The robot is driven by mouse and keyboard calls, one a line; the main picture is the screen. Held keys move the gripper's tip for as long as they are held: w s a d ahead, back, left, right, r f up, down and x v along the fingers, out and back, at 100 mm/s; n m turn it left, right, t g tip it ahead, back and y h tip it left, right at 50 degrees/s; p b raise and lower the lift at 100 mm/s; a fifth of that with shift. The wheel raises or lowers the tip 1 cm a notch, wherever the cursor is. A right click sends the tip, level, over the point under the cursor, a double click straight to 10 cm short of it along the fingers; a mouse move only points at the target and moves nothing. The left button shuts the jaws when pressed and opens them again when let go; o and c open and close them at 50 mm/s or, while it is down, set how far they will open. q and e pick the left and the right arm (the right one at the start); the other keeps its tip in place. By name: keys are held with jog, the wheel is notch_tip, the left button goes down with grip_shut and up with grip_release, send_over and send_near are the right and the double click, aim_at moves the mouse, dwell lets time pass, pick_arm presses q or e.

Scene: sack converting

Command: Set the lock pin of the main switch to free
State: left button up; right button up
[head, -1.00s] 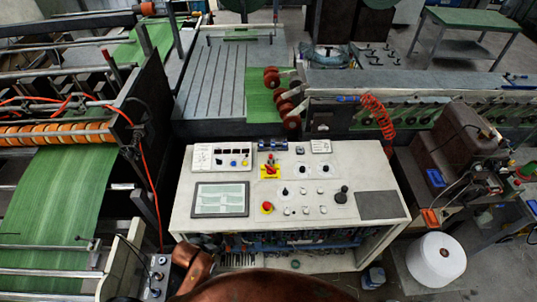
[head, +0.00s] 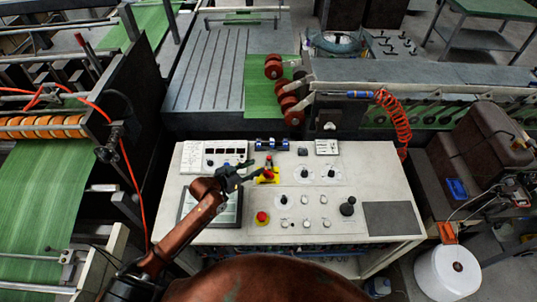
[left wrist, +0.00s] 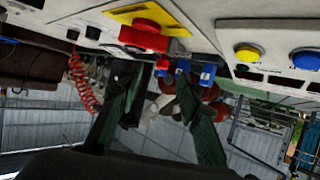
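The main switch (head: 268,172) is a red knob on a yellow plate, on the upper middle of the white control desk. In the left wrist view the red knob (left wrist: 144,37) and its yellow plate show large at the top. A separate lock pin cannot be made out. My left gripper (head: 247,172) is just left of the switch, close to it. In the left wrist view the two dark fingers of this gripper (left wrist: 157,78) stand apart with nothing held between them. Whether a fingertip touches the switch cannot be told. My right gripper is not in view.
The desk (head: 385,185) also carries a screen (head: 228,213), a second red button on yellow (head: 262,218), several small knobs and a black joystick (head: 348,207). A small button panel (head: 225,154) and a blue part (head: 271,144) lie near the switch. Red rollers (head: 291,108) stand behind.

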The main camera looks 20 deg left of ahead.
aim_at(268, 158)
pick_arm(q)
jog(key=w, duration=0.2)
jog(key=shift+w+d, duration=0.3)
jog(key=shift+w, duration=0.1)
jog(key=shift+w+d, duration=0.2)
jog(key=shift+d, duration=0.05)
jog(key=p+x, duration=0.1)
jog(key=x, duration=0.2)
jog(key=shift+w+d+f, duration=0.1)
jog(key=shift+w+f, duration=0.05)
jog(key=shift+w, duration=0.1)
jog(key=shift+x, duration=0.75)
jog(key=shift+f, duration=0.1)
jog(key=shift+c, duration=1)
jog(key=c, duration=0.5)
grip_shut()
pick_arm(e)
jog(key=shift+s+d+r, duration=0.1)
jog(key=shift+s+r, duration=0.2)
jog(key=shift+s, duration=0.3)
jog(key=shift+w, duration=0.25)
